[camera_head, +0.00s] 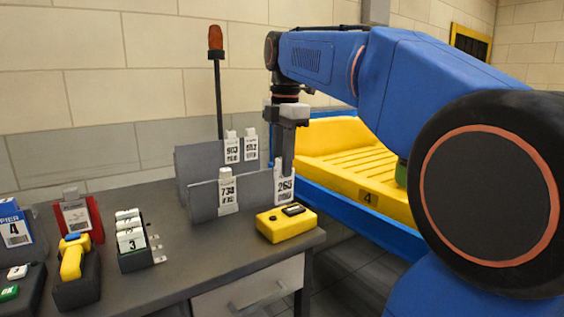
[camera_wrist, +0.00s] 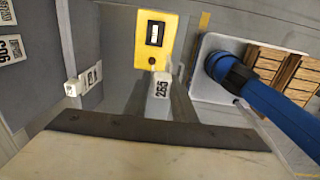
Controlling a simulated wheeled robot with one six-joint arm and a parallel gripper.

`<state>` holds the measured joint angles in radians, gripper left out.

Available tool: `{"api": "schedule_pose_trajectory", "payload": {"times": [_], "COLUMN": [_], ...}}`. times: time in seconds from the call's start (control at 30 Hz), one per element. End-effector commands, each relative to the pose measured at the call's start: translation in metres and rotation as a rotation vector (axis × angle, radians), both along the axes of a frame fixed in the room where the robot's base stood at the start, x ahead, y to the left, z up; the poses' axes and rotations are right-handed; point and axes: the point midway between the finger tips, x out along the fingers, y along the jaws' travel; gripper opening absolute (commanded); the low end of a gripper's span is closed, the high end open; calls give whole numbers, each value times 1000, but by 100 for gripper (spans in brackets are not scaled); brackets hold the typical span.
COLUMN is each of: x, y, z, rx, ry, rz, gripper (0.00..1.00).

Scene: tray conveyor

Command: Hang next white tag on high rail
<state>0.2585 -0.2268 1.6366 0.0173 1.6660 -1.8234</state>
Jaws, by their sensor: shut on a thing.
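A white tag numbered like 265 (camera_head: 284,190) is in my gripper (camera_head: 285,168), which is shut on its upper end and points down. The tag is upright at the right end of the low front rail (camera_head: 203,200); whether it touches the rail I cannot tell. In the wrist view the tag (camera_wrist: 159,88) sits between the fingers. Another white tag (camera_head: 227,192) hangs on the front rail. The higher back rail (camera_head: 200,160) carries two white tags, one at left (camera_head: 232,150) and one at right (camera_head: 250,148).
A yellow device (camera_head: 285,224) lies on the desk just in front of the held tag. A tag stack (camera_head: 130,240), a yellow scanner (camera_head: 73,258) and a red holder (camera_head: 96,216) stand at left. A yellow tray (camera_head: 345,135) lies on the blue-edged conveyor behind my arm.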

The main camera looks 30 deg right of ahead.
Motion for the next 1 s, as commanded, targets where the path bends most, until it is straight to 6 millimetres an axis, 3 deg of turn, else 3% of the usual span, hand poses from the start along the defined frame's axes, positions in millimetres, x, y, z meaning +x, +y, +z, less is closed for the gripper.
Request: {"api": "schedule_pose_trajectory", "payload": {"times": [1.0], "x": [0], "y": [0], "z": [48], "rx": [0], "ry": [-1], "rz": [0], "gripper": [0]}}
